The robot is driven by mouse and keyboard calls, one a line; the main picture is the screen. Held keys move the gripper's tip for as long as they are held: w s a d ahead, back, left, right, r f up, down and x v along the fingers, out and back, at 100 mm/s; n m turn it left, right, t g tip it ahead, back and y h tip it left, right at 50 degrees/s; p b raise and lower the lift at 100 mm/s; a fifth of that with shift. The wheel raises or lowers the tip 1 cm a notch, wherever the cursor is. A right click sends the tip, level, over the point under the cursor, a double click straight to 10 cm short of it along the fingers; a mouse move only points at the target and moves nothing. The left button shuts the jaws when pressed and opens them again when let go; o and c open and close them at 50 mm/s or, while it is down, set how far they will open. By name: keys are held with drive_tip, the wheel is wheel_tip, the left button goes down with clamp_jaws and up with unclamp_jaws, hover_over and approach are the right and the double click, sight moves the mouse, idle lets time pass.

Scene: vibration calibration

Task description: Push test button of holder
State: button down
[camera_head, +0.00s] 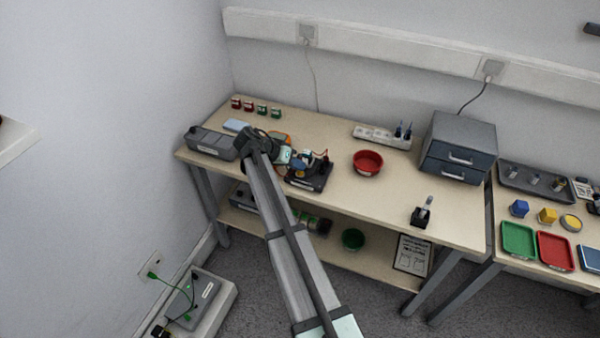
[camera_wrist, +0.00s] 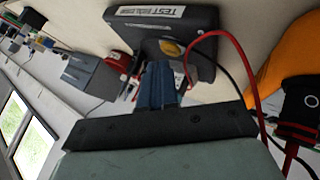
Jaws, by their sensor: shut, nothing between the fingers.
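The test holder (camera_wrist: 196,30) is a dark box with a white label reading "TEST HOL…" at the top of the wrist view. A yellow round button (camera_wrist: 170,48) sits on its face. My gripper (camera_wrist: 158,66) has blue fingers shut together with nothing between them. The fingertips show just below and left of the button; I cannot tell whether they touch the holder. A red and a black wire loop beside the holder. In the head view the holder (camera_head: 318,183) is mid-bench, with my gripper (camera_head: 302,160) over it, partly hiding it.
An orange device (camera_wrist: 285,75) is close on the right in the wrist view. On the bench are a red bowl (camera_head: 368,162), a grey drawer cabinet (camera_head: 458,148), a power strip (camera_head: 375,133), a small black stand (camera_head: 421,218) and a grey box (camera_head: 210,143). The front right bench is mostly clear.

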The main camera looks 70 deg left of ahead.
sight(297, 173)
drive_tip(key=shift+f, duration=0.2)
idle(0.5)
drive_tip(key=shift+f, duration=0.3)
drive_tip(key=shift+r, duration=0.5)
drive_tip(key=shift+r, duration=0.1)
idle(0.3)
drive_tip(key=shift+r, duration=2.9)
